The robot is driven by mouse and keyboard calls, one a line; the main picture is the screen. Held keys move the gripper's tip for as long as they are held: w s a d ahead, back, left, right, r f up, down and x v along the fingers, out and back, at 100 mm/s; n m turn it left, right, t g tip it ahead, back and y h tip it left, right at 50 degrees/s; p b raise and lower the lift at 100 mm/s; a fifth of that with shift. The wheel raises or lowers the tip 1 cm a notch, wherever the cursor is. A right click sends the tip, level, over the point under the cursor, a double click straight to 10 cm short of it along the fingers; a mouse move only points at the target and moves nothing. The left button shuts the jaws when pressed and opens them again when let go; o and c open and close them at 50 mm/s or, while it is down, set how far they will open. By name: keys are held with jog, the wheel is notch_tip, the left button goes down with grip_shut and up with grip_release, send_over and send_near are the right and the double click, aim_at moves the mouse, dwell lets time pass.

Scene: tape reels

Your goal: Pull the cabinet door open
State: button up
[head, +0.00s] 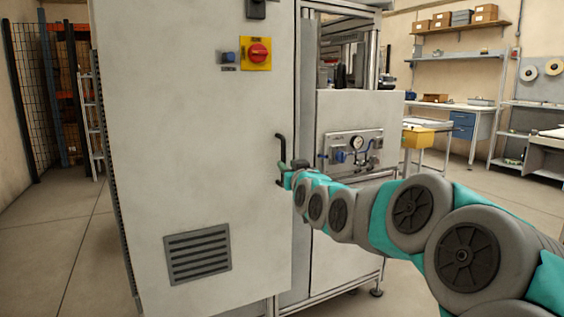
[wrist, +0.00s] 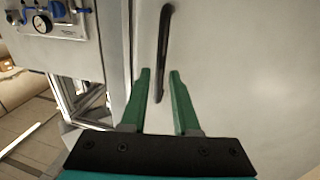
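The cabinet door (head: 200,130) is a large pale grey panel with a vent grille low down; it looks shut. Its black bar handle (head: 280,155) stands upright near the door's right edge. In the wrist view the handle (wrist: 163,45) runs down to between the green fingertips. My gripper (wrist: 160,76) is open, with one finger on each side of the handle's lower end and gaps showing on both sides. In the head view my gripper (head: 284,168) is at the handle, small and partly hidden by my wrist.
A red and yellow switch (head: 257,54) sits high on the door. A machine panel with a gauge (head: 355,148) stands just right of the cabinet. A yellow bin (head: 425,135) and workbenches are farther right. Floor (head: 60,250) left of the cabinet is clear.

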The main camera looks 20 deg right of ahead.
aim_at(284, 162)
jog(key=shift+w+d+p, duration=0.2)
jog(key=shift+w, duration=1.1)
jog(key=shift+w+d+p, duration=0.15)
jog(key=shift+w+d, duration=0.05)
jog(key=shift+w, duration=1.1)
grip_shut()
jog(key=shift+f, duration=0.1)
